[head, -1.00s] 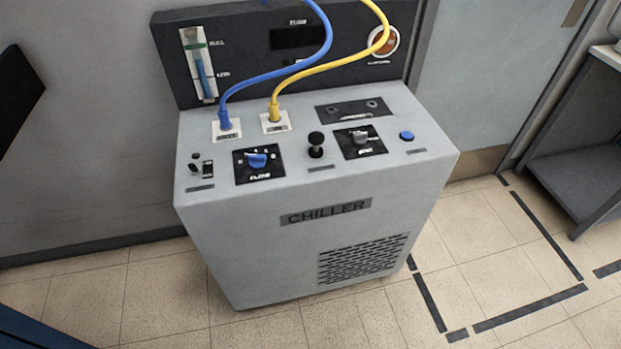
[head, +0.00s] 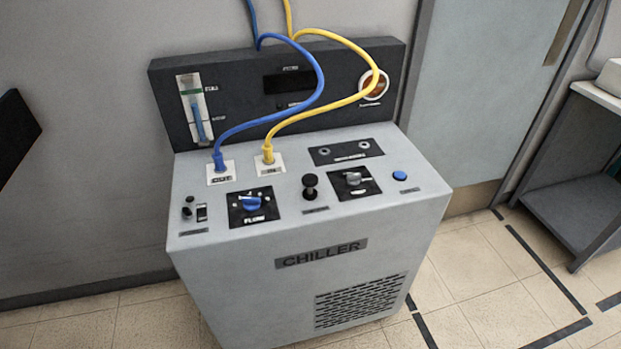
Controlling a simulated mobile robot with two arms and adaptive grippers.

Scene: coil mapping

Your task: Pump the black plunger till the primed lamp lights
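The black plunger (head: 310,186) stands upright on the top of the grey chiller (head: 300,290), between the blue flow knob (head: 252,203) and a grey knob (head: 352,179). A small label lies in front of it, too small to read. I cannot make out which lamp is the primed lamp. A round reddish-orange indicator (head: 374,86) with a pale rim sits on the dark back panel, partly crossed by the yellow hose. Neither of my grippers shows in the head view.
A blue hose (head: 318,90) and a yellow hose (head: 350,98) arch above the chiller's rear top and plug into white plates. A blue button (head: 400,176) is at the right. A dark shelf unit (head: 575,190) stands far right. The floor between is clear.

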